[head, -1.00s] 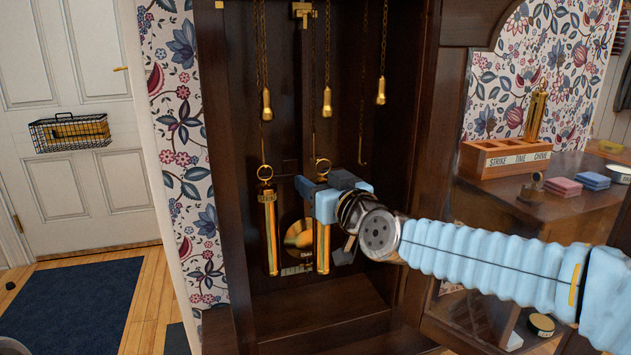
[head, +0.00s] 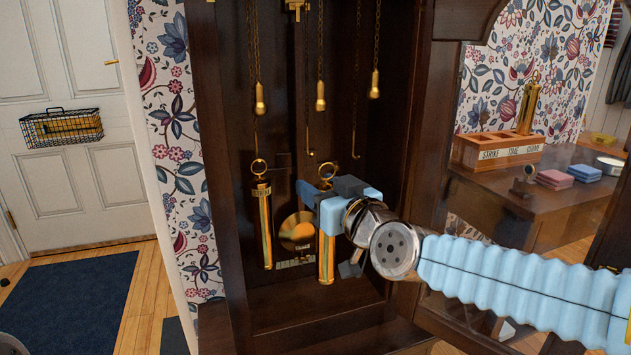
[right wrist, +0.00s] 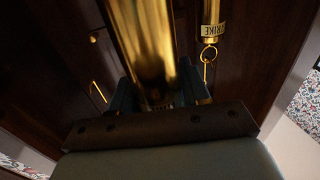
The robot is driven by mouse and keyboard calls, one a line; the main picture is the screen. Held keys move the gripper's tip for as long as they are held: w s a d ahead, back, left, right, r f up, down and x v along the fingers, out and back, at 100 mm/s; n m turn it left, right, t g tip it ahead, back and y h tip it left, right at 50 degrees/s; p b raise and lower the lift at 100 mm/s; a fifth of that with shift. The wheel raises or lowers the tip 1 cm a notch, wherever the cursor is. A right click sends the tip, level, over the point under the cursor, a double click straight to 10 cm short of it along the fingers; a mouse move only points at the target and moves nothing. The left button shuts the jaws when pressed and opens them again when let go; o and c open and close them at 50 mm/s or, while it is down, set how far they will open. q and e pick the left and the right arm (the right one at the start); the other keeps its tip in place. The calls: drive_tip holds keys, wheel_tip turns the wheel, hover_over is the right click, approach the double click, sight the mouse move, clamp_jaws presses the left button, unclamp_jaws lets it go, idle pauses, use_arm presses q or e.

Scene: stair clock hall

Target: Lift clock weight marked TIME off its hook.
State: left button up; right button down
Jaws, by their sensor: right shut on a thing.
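My right gripper (head: 322,198) is shut around the upper part of a brass cylinder weight (head: 326,258) inside the dark clock case. Its marking cannot be read from here. The weight hangs upright, its ring (head: 327,170) above the jaws. A thin wire hook (head: 310,153) hangs up and left of this ring and looks apart from it. The held weight also fills the middle of the right wrist view (right wrist: 144,40). Another brass weight (head: 265,228) hangs to the left; its label reads STRIKE in the right wrist view (right wrist: 213,28). My left gripper is not in view.
A brass pendulum bob (head: 297,230) is behind the weights. An empty hook (head: 356,154) hangs at the right. On the desk, a wooden rack (head: 480,152) labelled STRIKE, TIME, CHIME holds a brass weight (head: 528,105) at its right. The case's side walls are close.

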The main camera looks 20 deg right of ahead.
drive_tip(key=a+v, duration=0.2)
drive_tip(key=v, duration=0.7)
drive_tip(key=shift+s+d+r, duration=0.15)
drive_tip(key=shift+s, duration=0.05)
idle(0.4)
